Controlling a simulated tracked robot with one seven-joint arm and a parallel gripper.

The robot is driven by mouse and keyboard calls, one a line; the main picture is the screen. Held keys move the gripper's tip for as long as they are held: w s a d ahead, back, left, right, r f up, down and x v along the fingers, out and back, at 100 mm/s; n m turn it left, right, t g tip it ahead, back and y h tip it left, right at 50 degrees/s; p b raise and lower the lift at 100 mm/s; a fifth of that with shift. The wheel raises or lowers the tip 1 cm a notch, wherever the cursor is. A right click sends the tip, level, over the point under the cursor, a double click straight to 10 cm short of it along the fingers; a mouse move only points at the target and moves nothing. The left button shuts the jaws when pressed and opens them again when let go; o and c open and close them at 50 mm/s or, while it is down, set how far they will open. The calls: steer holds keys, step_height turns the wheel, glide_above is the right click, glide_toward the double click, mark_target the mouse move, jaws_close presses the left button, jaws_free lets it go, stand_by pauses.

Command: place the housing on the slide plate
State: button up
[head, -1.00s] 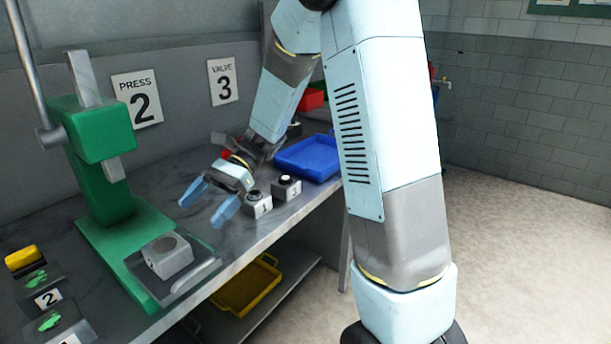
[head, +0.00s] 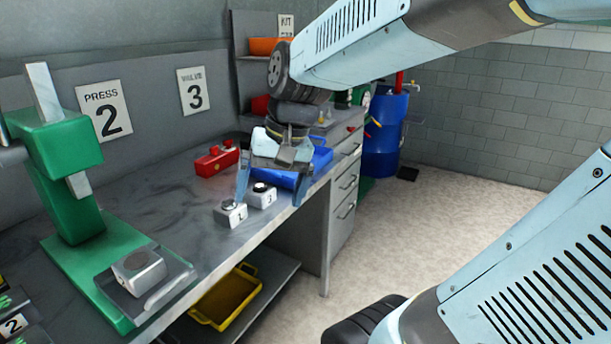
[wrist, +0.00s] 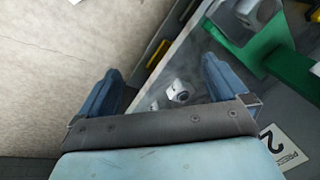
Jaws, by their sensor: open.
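The housing, a grey block with a round opening on top (head: 138,272), sits on the slide plate (head: 178,276) at the front of the green press (head: 75,180). It also shows at the top of the wrist view (wrist: 258,12). My gripper (head: 271,188) is open and empty, well away from the housing, near the blue tray and the small numbered blocks. In the wrist view its two blue fingers (wrist: 160,70) stand wide apart.
White blocks marked 1 (head: 231,214) and 3 (head: 262,196) stand near the bench's front edge. A blue tray (head: 322,158) and a red valve part (head: 216,160) lie behind them. A yellow tray (head: 228,298) is on the lower shelf. Bench between press and blocks is clear.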

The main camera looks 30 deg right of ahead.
steer(key=s+d+r+n+t+h, duration=0.2)
steer(key=s+d+r+t, duration=0.1)
steer(key=d, duration=0.2)
steer(key=shift+s+n+t+h, duration=0.3)
steer(key=shift+t, duration=0.1)
steer(key=shift+w+r, duration=0.1)
stand_by(0.9)
